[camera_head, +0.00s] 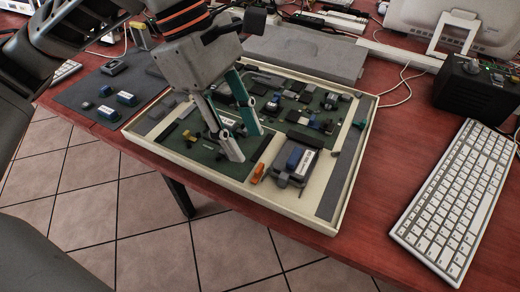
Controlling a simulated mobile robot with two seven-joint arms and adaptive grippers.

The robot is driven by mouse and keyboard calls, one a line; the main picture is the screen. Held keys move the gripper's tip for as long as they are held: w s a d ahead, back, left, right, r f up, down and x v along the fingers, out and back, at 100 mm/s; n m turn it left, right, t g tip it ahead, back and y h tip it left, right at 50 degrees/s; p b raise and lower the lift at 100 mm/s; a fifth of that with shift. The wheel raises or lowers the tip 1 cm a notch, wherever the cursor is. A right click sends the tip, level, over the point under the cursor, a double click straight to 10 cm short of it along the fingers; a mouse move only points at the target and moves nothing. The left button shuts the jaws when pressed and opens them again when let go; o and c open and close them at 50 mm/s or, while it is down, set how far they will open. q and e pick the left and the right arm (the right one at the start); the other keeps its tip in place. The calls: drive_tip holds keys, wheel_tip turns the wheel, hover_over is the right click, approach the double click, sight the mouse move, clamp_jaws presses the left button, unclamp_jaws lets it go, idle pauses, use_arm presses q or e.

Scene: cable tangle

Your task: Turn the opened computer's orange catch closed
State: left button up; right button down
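The opened computer (352,172) is a shallow cream case with a green circuit board, lying on the red table. Its orange catch (257,173) is a small upright-looking piece near the case's front edge, beside a dark module with a blue part (297,163). My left gripper (245,147) points down over the board from the upper left. Its grey finger and teal finger are apart with nothing visible between them. The fingertips are just left of and behind the catch; whether they touch the board I cannot tell. My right gripper is not in view.
A dark mat (90,90) with small blue-and-grey parts lies left of the case. A white keyboard (460,195) and a black box (474,92) are at the right. A grey slab (305,52) lies behind. Bare red table (385,215) lies between case and keyboard.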

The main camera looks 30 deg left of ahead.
sight(258, 167)
use_arm(q)
drive_tip(key=b+x, duration=0.1)
drive_tip(key=x, duration=0.5)
drive_tip(key=shift+r, duration=0.1)
clamp_jaws()
